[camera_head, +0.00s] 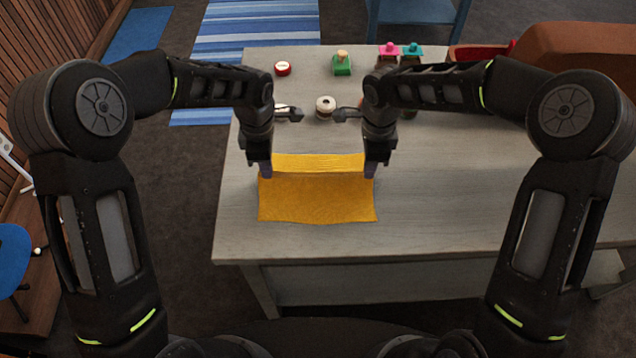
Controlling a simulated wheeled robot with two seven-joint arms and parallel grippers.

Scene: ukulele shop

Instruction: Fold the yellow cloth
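The yellow cloth (317,198) lies on the grey table near its front left edge. Its near part is flat. Its far part forms a lighter strip between my two grippers, with a crease line below it, and looks raised. My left gripper (265,169) points down at the cloth's far left corner and appears shut on it. My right gripper (372,169) points down at the far right corner and appears shut on it. The fingertips are small and partly hidden, so the grip itself is hard to see.
Behind the cloth on the table (460,215) stand a white round item (325,106), a red round item (283,68), a green item (341,66), and pink-topped (389,49) and teal-topped (412,50) items. The table right of the cloth is clear.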

